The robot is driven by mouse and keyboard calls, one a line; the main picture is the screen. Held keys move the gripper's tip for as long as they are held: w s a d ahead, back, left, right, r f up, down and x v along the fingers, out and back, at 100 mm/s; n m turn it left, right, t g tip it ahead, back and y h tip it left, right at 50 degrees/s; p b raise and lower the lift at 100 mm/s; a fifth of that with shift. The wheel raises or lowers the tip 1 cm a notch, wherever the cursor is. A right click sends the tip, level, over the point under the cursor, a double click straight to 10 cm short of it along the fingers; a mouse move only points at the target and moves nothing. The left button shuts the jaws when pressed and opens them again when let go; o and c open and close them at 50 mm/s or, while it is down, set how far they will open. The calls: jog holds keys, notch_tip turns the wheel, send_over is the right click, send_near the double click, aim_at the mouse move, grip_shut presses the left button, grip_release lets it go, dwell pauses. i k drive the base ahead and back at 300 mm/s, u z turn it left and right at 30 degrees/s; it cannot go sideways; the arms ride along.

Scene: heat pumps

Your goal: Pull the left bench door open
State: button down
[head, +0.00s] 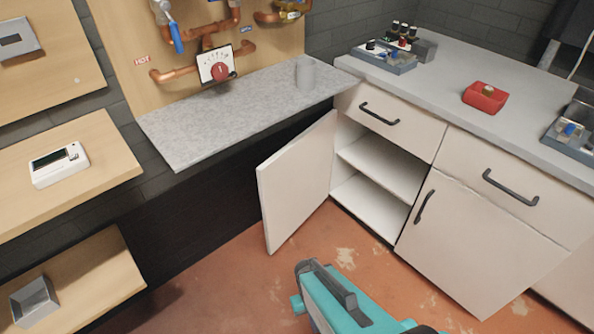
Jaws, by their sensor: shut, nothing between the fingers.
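The left bench door (296,187) is a plain white panel in the head view. It stands wide open, swung out to the left of its cabinet. Its handle does not show from this side. The open cabinet (381,168) beside it shows a white inner shelf and a white floor, both empty where visible. Above the opening is a closed drawer (395,117) with a dark bar handle.
A closed right door (480,245) adjoins the opening. A grey worktop (225,110) is left of the bench, with dark space below. Reddish floor (230,285) is clear before the open door.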

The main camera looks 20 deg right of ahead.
aim_at(292, 183)
jog(key=z, duration=0.2)
jog(key=k, duration=1.4)
jog(key=u, duration=1.25)
jog(key=i, duration=1.05)
jog(key=z, duration=0.1)
